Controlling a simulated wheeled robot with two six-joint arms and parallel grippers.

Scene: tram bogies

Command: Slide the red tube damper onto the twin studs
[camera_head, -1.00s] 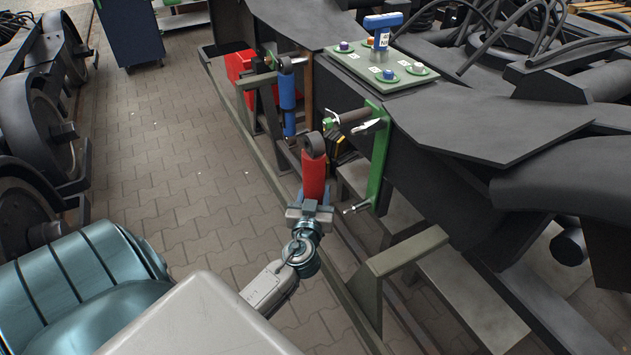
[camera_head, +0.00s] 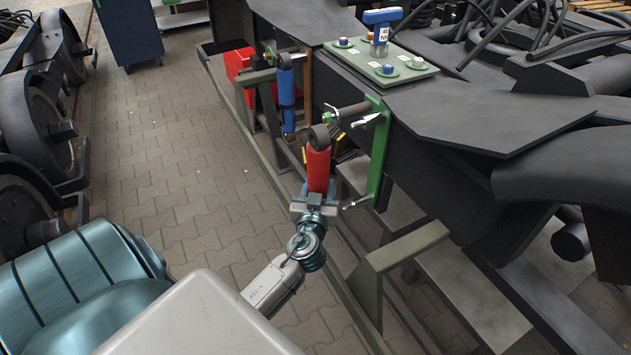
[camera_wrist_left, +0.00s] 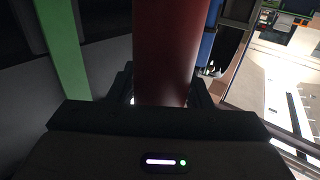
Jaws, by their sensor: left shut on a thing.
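The red tube damper (camera_head: 318,170) stands roughly upright in my left gripper (camera_head: 316,197), which is shut on its lower part. Its dark upper eye (camera_head: 320,138) is close to the outer end of the upper stud (camera_head: 352,112); I cannot tell whether they touch. The lower stud (camera_head: 357,203) sticks out of the green bracket (camera_head: 378,155), right of my gripper. The damper's lower end is hidden by the gripper. In the left wrist view the red tube (camera_wrist_left: 172,50) fills the space between the fingers, with the green bracket (camera_wrist_left: 62,50) at left. My right gripper is not in view.
A blue damper (camera_head: 287,88) hangs further back, near a red bin (camera_head: 238,63). A grey-green plate (camera_head: 405,74) with coloured caps and a blue-handled tool (camera_head: 382,30) lies on the bogie frame. A grey stand (camera_head: 408,248) is at lower right. The paved floor (camera_head: 170,150) is open at left.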

